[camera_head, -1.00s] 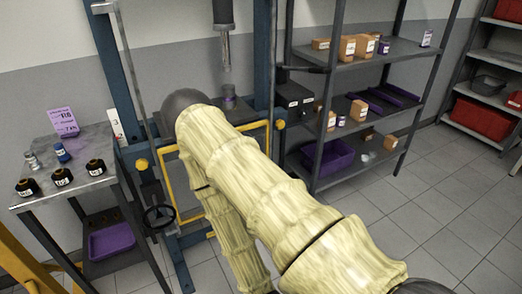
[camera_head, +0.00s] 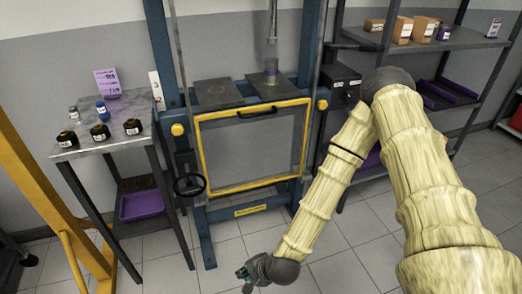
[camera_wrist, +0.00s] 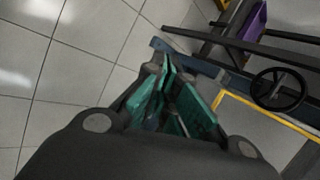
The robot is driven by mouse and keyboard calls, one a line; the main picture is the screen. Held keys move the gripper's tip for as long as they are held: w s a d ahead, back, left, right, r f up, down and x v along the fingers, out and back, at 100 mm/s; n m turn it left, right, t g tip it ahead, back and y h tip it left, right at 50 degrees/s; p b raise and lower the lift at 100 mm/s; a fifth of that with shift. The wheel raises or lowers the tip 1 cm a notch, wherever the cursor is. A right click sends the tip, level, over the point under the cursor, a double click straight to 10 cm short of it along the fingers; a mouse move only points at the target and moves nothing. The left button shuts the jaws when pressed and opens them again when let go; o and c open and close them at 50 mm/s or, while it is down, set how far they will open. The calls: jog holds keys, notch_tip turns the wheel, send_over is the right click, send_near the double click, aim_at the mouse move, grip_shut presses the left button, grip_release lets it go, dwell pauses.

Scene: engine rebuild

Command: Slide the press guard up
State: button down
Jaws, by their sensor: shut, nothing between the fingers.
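The press guard (camera_head: 202,160) is a yellow-framed see-through panel on the front of the blue press (camera_head: 160,50). It sits low, below the level of the press bed plates. A black handle (camera_head: 258,113) runs along its top bar. In the wrist view a corner of the yellow guard frame (camera_wrist: 240,106) shows at the right. My gripper (camera_head: 243,275) is low over the floor, in front of the press and below the guard, apart from both. In the wrist view its teal fingers (camera_wrist: 170,95) are shut with nothing between them.
A black handwheel (camera_head: 190,185) is at the press's left side. A metal table (camera_head: 95,140) with bottles and black parts stands left, near a yellow frame (camera_head: 45,160). A shelf rack (camera_head: 470,50) stands right. Tiled floor before the press is clear.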

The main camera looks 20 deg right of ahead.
jog(key=w+r+m+t+b, duration=0.4)
jog(key=w+m, duration=0.3)
jog(key=w, duration=0.5)
jog(key=w+d+r+m+t+h+b, duration=0.2)
jog(key=w+d+r+m+t, duration=0.1)
jog(key=w+d+r+m, duration=0.65)
jog(key=w+d+r+m+t+h+b, duration=0.25)
jog(key=w+d+r+m, duration=0.4)
jog(key=r, duration=0.55)
jog(key=n+t, duration=0.1)
send_near(260, 132)
jog(key=w+a+r, duration=0.2)
jog(key=w+r, duration=0.1)
jog(key=w, duration=0.1)
jog(key=shift+s+d+r+y+p, duration=0.1)
jog(key=shift+s+r+y+p, duration=0.15)
jog(key=shift+r, duration=0.6)
jog(key=shift+s+r+y+p, duration=0.1)
jog(key=shift+s+r+p, duration=0.2)
jog(key=shift+r, duration=0.5)
